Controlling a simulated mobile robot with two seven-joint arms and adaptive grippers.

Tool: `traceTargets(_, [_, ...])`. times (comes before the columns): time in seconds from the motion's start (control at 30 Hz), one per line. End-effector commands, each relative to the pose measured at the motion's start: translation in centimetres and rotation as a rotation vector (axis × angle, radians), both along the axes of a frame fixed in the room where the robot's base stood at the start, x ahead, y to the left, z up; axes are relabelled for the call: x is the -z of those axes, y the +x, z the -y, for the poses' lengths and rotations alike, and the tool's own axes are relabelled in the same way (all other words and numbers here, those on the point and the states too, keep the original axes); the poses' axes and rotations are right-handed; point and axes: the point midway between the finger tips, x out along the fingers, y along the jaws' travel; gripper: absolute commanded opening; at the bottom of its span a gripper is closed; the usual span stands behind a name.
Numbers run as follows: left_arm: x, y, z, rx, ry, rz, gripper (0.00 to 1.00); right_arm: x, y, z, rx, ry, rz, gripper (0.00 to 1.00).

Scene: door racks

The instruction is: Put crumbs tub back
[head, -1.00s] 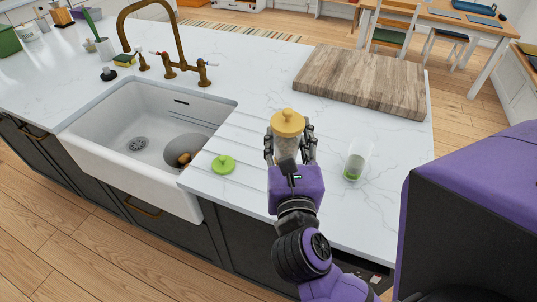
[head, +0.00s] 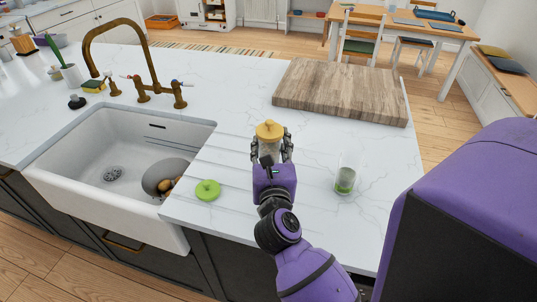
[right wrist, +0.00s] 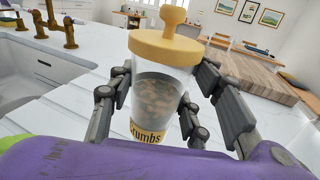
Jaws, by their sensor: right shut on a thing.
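The crumbs tub (right wrist: 160,85) is a clear container with a yellow knobbed lid, a "crumbs" label and brown bits inside. It is upright in the right wrist view. In the head view its yellow lid (head: 269,130) shows above my right gripper (head: 271,150), over the worktop beside the sink. My right gripper's fingers (right wrist: 168,105) are shut on the tub from both sides. I cannot tell whether the tub's base touches the worktop. My left gripper is not in view.
A clear glass with green content (head: 346,180) stands right of the gripper. A green lid (head: 207,190) lies to the left, by the sink (head: 110,150). A wooden board (head: 340,91) lies behind. A brass tap (head: 145,70) rises behind the sink. Marble between is clear.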

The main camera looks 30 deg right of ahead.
Motion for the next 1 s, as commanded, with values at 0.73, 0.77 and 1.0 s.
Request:
traceTargets(0.73, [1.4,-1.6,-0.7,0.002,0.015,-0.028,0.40,4.5,1.1,0.4,-0.001,-0.002,0.002,0.15])
traceTargets(0.77, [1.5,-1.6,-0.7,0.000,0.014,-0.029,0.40,4.6,1.1,0.4,-0.001,-0.002,0.001,0.15])
traceTargets(1.0, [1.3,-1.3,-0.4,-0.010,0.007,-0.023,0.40,4.7,1.1,0.4,-0.001,-0.001,0.002,0.64])
